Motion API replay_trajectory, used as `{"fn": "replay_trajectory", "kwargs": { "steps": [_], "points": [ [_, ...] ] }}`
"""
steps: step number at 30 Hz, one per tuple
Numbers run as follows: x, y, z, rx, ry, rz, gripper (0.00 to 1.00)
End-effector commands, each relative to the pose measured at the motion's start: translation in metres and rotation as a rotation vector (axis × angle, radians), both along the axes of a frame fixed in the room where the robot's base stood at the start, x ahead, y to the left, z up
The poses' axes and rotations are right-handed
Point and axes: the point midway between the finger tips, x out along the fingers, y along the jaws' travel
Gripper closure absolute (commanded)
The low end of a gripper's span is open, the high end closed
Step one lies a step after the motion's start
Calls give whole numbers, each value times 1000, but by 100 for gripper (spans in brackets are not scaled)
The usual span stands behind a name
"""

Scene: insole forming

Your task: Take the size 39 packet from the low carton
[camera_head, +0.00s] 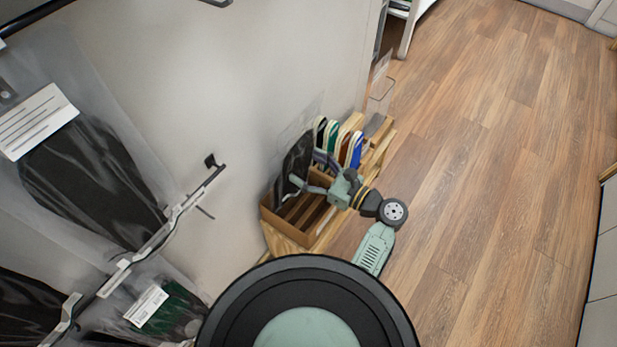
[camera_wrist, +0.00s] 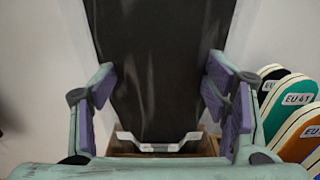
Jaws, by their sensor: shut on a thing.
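A dark packet in clear film (camera_head: 293,168) stands upright over the wooden carton (camera_head: 268,219) by the wall. My gripper (camera_head: 311,172) is shut on this packet. In the wrist view the black packet (camera_wrist: 150,60) fills the space between my purple-padded fingers (camera_wrist: 163,88), and its top runs out of the frame. A pale clip-like piece (camera_wrist: 160,143) crosses in front of its lower part. No size mark on the packet can be read. The carton's slots below and to the right look empty.
Several coloured insole shapes (camera_head: 355,150) stand in a wooden rack right of the carton; one (camera_wrist: 297,97) reads EU 41. Bagged dark packets (camera_head: 90,185) hang on rails at the left. A wall stands behind the carton. The wooden floor (camera_head: 500,170) at right is clear.

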Motion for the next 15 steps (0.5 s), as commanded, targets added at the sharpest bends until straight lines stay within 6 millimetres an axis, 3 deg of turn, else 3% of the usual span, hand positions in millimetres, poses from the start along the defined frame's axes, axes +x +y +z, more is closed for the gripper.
{"fn": "replay_trajectory", "kwargs": {
  "steps": [15],
  "points": [
    [-74,-106,-4,-1,-1,-6,61]
  ]
}}
